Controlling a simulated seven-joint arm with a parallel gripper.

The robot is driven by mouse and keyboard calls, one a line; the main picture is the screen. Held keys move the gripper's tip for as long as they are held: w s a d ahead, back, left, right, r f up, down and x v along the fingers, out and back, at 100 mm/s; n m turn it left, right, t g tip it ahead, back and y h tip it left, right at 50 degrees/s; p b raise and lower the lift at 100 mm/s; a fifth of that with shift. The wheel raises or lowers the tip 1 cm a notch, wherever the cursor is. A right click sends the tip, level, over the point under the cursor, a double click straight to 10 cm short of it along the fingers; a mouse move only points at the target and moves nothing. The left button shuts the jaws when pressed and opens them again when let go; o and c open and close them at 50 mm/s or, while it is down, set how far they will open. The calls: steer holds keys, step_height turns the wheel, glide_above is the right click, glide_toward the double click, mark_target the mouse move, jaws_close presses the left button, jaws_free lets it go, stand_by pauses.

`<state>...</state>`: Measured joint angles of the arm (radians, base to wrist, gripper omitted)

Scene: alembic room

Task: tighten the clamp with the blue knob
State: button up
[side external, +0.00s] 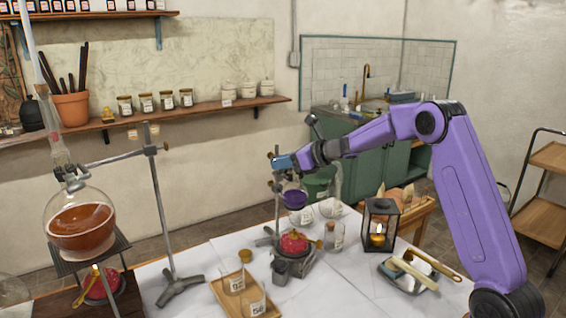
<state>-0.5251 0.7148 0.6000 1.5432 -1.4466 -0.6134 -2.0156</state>
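My purple arm reaches left to a slim retort stand (277,214) in the middle of the table. My gripper (275,163) is at the top of this stand, small in the view, and its fingers cannot be made out. A blue shape shows at the arm's end; I cannot tell whether it is the blue knob or part of my gripper. Below it, a clamp on the rod is beside a purple vessel (296,199), above a red heating mantle (294,242). A second stand (160,215) at left has a clamp (150,150) reaching toward a round flask (82,228) of orange-brown liquid.
A wooden tray (217,288) with labelled jars lies at the table's front. A black lantern (366,222) with a lit candle and a dish of tools (392,277) stand right, near my arm's base. A corked jar (334,238) stands by the mantle. The white table's front right is clear.

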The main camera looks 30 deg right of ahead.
jaws_close()
steer(key=shift+a+r+m+t+h, duration=0.1)
steer(key=shift+a+m+t+h, duration=0.1)
steer(key=shift+m+h, duration=0.2)
steer(key=shift+a+m+t+h, duration=0.1)
steer(key=shift+m+t+h, duration=0.1)
steer(key=shift+m+h, duration=0.2)
steer(key=shift+a+m+t+h, duration=0.1)
steer(key=shift+m+t+h, duration=0.3)
steer(key=shift+m+h, duration=1.1)
